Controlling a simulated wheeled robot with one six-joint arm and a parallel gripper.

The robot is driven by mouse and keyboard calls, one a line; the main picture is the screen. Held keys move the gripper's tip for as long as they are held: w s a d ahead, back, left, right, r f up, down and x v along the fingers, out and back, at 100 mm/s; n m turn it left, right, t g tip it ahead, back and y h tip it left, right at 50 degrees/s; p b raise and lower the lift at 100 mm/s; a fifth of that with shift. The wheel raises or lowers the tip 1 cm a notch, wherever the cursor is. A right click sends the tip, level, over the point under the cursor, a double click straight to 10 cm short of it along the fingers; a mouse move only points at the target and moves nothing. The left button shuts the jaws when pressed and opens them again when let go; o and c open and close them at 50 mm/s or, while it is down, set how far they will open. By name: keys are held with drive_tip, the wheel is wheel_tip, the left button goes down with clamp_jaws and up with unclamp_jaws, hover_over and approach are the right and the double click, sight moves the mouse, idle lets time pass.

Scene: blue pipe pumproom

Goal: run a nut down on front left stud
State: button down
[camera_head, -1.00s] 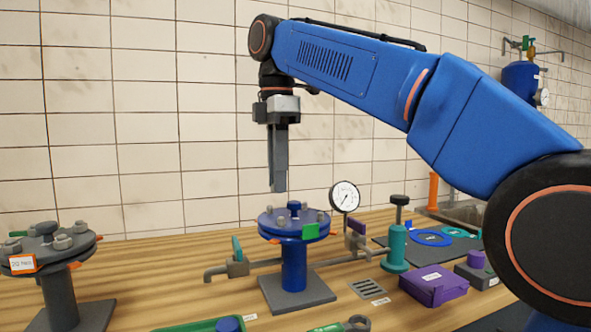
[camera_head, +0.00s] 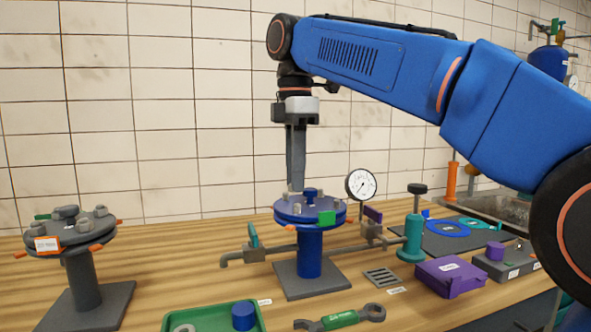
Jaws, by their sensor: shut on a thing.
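The blue round flange (camera_head: 289,216) stands on a blue post above a grey base plate, with a blue knob (camera_head: 310,194) at its middle. Short grey studs or nuts stand around its top, one at the front left (camera_head: 297,208). My gripper (camera_head: 295,188) points straight down, its fingertips low over the left back part of the flange top. It is shut on a small grey nut, mostly hidden at the tips. I cannot tell whether the nut touches a stud.
A dark flange stand (camera_head: 84,285) is at the left. A pressure gauge (camera_head: 361,185) and a teal valve (camera_head: 412,238) stand right of the blue flange. A green tray (camera_head: 190,315), a wrench (camera_head: 340,319) and a purple box (camera_head: 450,278) lie in front.

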drive_tip(key=shift+f, duration=1.8)
drive_tip(key=shift+f, duration=0.1)
drive_tip(key=shift+d, duration=0.1)
idle(0.3)
